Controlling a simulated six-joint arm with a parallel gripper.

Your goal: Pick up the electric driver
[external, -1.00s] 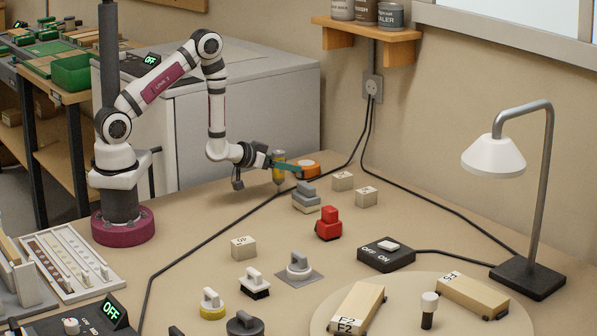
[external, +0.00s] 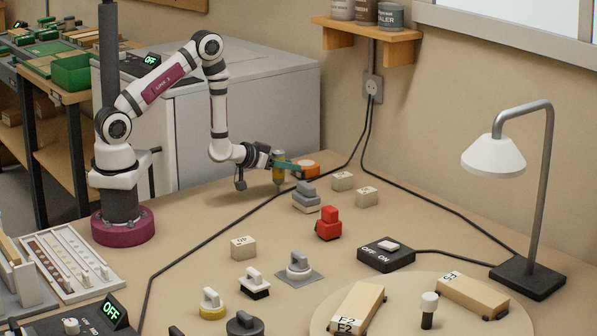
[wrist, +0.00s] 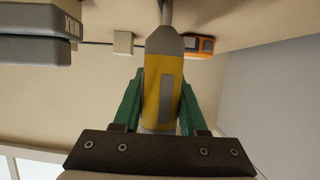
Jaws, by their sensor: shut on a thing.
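The electric driver is a yellow and grey tool (external: 279,169) near the back of the bench, upright with its grey tip down in the external view. In the wrist view the driver (wrist: 161,95) lies between the two green fingers, with its grey nose toward the top. My gripper (wrist: 160,112) is shut on the driver's yellow body. The gripper (external: 276,165) also shows in the external view, reaching in from the left. I cannot tell clearly whether the driver's tip touches the bench.
A black cable (external: 215,240) runs across the bench near the driver.

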